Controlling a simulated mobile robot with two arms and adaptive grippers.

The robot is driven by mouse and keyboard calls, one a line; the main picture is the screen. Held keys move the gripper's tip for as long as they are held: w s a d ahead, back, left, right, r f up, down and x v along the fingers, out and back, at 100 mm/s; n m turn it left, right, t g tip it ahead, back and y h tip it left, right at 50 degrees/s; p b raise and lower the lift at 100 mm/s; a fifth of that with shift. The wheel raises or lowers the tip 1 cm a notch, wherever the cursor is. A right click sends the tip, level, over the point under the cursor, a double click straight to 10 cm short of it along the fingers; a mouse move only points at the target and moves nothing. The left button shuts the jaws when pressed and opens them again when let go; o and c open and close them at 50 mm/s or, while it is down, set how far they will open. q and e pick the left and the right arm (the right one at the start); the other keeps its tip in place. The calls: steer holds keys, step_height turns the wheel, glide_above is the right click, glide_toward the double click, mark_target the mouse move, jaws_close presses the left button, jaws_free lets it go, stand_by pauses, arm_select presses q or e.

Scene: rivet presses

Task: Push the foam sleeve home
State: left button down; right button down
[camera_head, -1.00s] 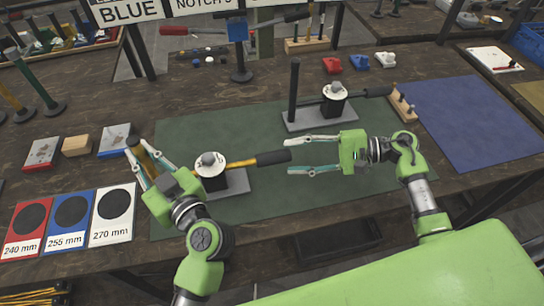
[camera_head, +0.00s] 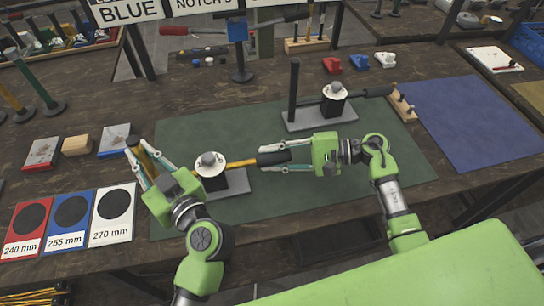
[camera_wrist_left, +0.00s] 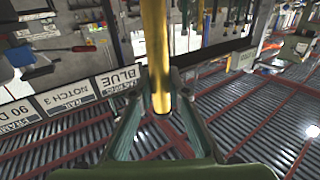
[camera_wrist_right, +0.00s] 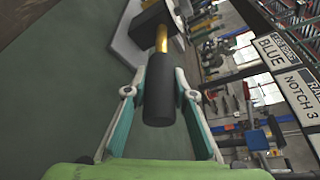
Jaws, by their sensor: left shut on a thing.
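The near press has a grey base (camera_head: 237,184), a black block with a white dial (camera_head: 210,171) and a yellow lever (camera_head: 240,163). A black foam sleeve (camera_head: 273,158) sits on the lever's outer end, with bare yellow between it and the block. In the right wrist view the sleeve (camera_wrist_right: 160,95) lies between the fingers of my right gripper (camera_wrist_right: 158,85). They look open, one on each side and close to it; contact is unclear. My left gripper (camera_head: 143,166) is shut on the press's yellow upright post (camera_wrist_left: 155,50).
A second press (camera_head: 333,98) with a dark lever stands behind on the green mat (camera_head: 300,185). A small wooden rack (camera_head: 403,106) is at its right. Red, blue and white cards (camera_head: 70,214) lie at front left. A blue mat (camera_head: 475,120) is clear at right.

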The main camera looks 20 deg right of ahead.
mark_target(254, 163)
steer(key=a, duration=0.7)
steer(key=shift+a, duration=0.25)
steer(key=c, duration=1.7)
jaws_free()
steer(key=v, duration=1.2)
steer(key=shift+w+f, duration=0.1)
